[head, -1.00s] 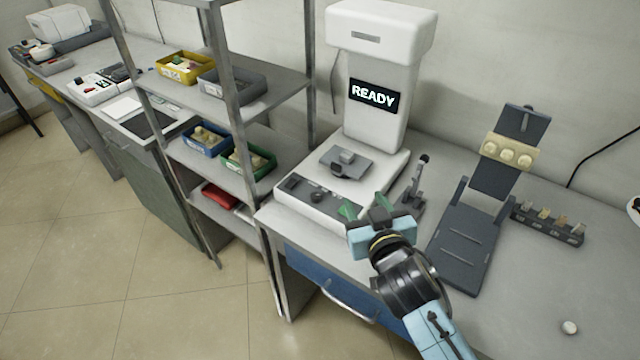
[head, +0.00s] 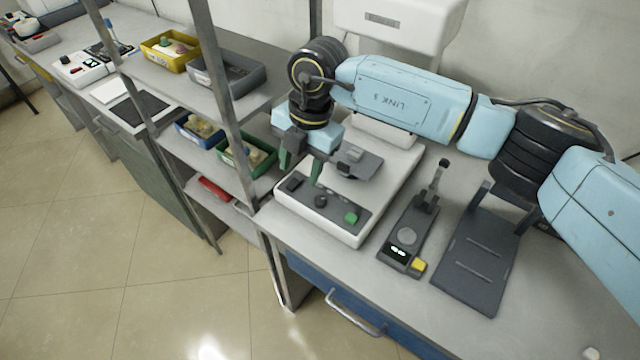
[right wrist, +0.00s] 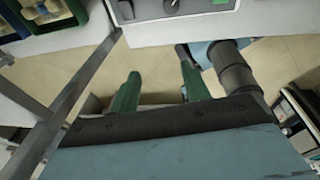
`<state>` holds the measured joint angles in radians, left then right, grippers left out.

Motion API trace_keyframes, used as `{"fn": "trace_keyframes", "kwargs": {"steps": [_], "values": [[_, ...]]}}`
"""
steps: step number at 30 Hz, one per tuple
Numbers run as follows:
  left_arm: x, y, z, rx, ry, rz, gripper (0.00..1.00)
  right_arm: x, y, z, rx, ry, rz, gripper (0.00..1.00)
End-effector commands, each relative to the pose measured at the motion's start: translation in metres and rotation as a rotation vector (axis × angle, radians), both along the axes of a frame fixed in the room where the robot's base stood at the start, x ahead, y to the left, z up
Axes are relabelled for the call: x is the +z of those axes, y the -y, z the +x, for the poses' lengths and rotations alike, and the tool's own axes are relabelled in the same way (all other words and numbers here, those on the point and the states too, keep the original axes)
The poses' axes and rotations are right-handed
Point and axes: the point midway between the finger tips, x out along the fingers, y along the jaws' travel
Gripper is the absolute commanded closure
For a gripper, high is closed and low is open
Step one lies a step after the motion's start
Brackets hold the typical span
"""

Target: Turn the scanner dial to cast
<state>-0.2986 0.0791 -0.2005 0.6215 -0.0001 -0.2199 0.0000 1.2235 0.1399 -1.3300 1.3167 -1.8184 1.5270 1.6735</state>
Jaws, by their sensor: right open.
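The scanner (head: 348,236) is a white machine on the bench with a dark front panel. The panel carries a small round black dial (head: 320,201), a black switch (head: 294,184) and a green button (head: 351,217). The dial's setting is too small to read. My right gripper (head: 300,168) points down above the panel's left part, its two green fingers apart and empty. It looks close to the dial but not around it. In the right wrist view the open fingers (right wrist: 159,70) show below the scanner's front edge (right wrist: 185,27). My left gripper is out of view.
A small device with a lever and yellow button (head: 418,265) stands right of the scanner, beside a dark stand (head: 478,262). A metal shelf rack with a green bin (head: 262,176) and other bins stands close on the left. My right arm hides the scanner's display.

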Motion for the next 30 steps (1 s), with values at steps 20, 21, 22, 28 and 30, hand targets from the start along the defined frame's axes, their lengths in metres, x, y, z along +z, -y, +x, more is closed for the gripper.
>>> {"fn": "trace_keyframes", "kwargs": {"steps": [20,21,22,28,30], "values": [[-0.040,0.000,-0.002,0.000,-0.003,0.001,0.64,-0.048,0.036,0.021,-0.076,0.056,-0.182,0.53],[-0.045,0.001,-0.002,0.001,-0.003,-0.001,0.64,-0.055,0.036,0.021,-0.076,0.056,-0.182,0.53],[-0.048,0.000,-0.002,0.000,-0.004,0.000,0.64,-0.060,0.036,0.021,-0.076,0.056,-0.182,0.53],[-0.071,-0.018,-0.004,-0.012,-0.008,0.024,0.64,-0.094,0.035,0.021,-0.076,0.056,-0.180,0.53],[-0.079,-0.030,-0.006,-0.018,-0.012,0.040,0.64,-0.104,0.035,0.021,-0.076,0.056,-0.180,0.53]]}}
